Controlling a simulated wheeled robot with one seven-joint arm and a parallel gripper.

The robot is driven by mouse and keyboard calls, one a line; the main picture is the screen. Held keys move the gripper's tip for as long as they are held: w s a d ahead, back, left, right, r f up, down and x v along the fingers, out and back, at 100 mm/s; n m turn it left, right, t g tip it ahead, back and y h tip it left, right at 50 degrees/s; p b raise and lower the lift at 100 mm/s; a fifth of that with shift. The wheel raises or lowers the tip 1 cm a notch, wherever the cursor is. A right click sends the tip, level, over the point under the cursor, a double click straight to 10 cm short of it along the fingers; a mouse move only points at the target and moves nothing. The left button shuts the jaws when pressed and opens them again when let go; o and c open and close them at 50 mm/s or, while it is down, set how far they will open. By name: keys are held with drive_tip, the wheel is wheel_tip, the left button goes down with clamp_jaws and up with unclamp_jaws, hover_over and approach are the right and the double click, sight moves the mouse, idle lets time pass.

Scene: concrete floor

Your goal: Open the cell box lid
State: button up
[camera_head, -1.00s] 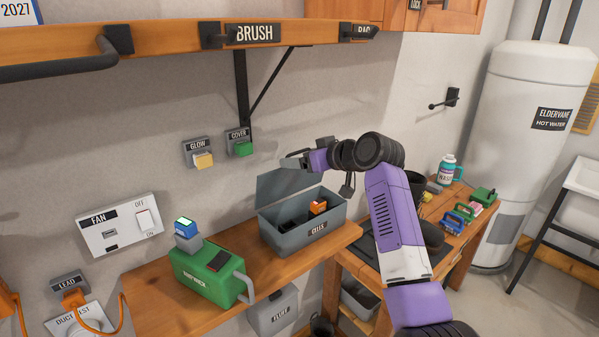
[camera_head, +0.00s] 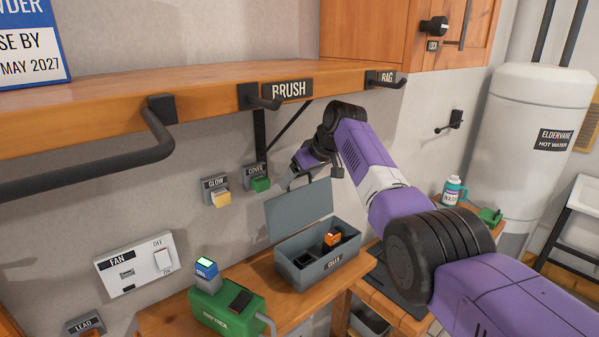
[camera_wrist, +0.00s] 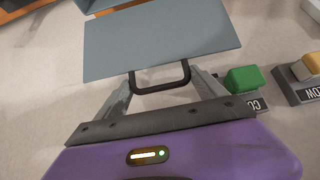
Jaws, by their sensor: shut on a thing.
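The grey cell box (camera_head: 320,268), labelled CELLS, stands on the wooden bench. Its lid (camera_head: 300,210) is swung up at the back and stands roughly upright. Inside the box are an orange-topped cell (camera_head: 332,240) and dark contents. My gripper (camera_head: 300,172) is at the lid's top edge. In the wrist view my gripper (camera_wrist: 160,82) is shut on the dark loop handle (camera_wrist: 160,85) of the lid (camera_wrist: 160,45). Its fingertips sit on both sides of the handle.
A green device (camera_head: 227,308) with a blue-topped cell (camera_head: 206,268) stands left of the box. GLOW (camera_head: 217,192) and COVER (camera_head: 258,178) buttons are on the wall close to my gripper. The shelf (camera_head: 200,90) with hooks is above.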

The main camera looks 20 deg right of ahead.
drive_tip(key=shift+w+d+r, duration=0.1)
drive_tip(key=shift+w+r, duration=0.05)
drive_tip(key=shift+w, duration=0.3)
drive_tip(key=o, duration=1.6)
drive_tip(key=shift+o, duration=0.9)
drive_tip(key=shift+w+f, duration=0.1)
drive_tip(key=shift+f, duration=0.15)
drive_tip(key=shift+s+r+b, duration=0.5)
drive_tip(key=shift+b, duration=0.1)
drive_tip(key=s+d+r+b, duration=0.1)
drive_tip(key=s+d+b, duration=0.3)
drive_tip(key=s, duration=0.8)
drive_tip(key=shift+s+r+b, duration=0.15)
drive_tip(key=shift+r+b, duration=0.05)
drive_tip(key=shift+b, duration=0.4)
